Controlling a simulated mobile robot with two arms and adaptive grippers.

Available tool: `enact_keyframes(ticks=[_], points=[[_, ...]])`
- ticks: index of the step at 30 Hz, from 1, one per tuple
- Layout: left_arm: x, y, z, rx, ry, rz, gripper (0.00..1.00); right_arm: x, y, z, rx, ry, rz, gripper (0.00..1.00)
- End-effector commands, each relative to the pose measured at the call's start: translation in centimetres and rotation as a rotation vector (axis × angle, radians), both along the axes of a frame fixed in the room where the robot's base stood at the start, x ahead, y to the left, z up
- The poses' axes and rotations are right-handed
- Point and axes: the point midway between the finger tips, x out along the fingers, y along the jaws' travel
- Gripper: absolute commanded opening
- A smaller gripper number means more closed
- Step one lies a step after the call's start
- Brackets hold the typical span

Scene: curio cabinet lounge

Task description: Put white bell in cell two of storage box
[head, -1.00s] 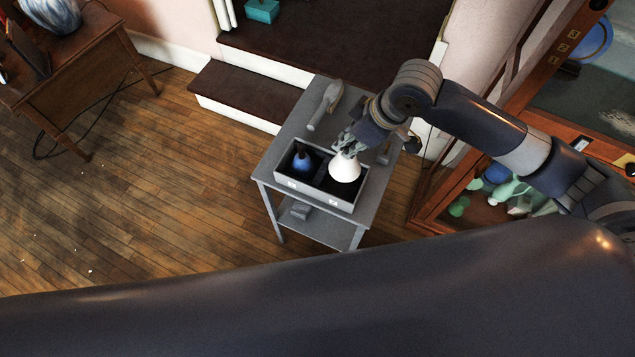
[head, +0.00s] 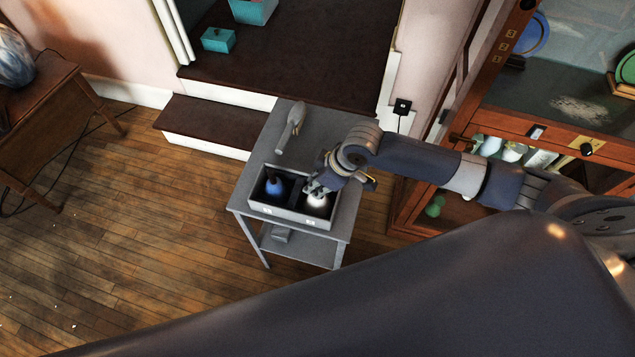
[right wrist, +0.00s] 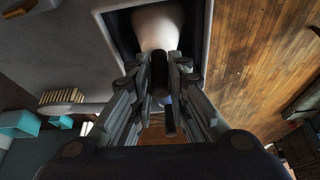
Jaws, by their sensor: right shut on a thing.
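The storage box (head: 289,215) is a grey open box with two dark cells side by side, standing on a small grey table. A blue bell (head: 274,186) stands in its left cell. The white bell (head: 318,206) is down inside the right cell, partly hidden by my gripper. My right gripper (head: 318,188) is shut on the top of the white bell. The right wrist view shows the white bell (right wrist: 158,28) beyond the fingers, within the dark cell. Whether the bell touches the cell floor is hidden. My left gripper is out of view.
A grey brush-like tool (head: 291,128) lies on the table (head: 265,150) behind the box. A small grey object (head: 281,233) is on the lower shelf. A wooden cabinet (head: 500,75) stands at right, a dark step (head: 212,121) behind. The floor at left is mostly clear.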

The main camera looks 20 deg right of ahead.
Motion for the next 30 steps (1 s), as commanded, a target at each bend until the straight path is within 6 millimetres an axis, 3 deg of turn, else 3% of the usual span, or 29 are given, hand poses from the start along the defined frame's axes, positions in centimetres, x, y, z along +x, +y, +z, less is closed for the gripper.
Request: enact_keyframes(ticks=[3, 4, 6, 20, 30], points=[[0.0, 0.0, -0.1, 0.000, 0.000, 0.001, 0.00, 0.0, 0.0, -0.3, 0.000, 0.000, -0.001, 0.00], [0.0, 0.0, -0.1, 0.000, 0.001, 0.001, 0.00, 0.0, 0.0, -0.3, 0.000, 0.000, -0.001, 0.20], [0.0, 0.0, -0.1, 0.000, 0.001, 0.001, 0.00, 0.0, 0.0, -0.3, 0.000, 0.000, -0.001, 0.36], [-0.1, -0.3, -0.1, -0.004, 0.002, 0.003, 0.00, -0.1, -0.3, 0.6, 0.000, -0.002, -0.001, 0.36], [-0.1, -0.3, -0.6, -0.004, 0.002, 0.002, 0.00, -1.6, -2.2, 6.8, -0.001, -0.004, -0.002, 0.36]])
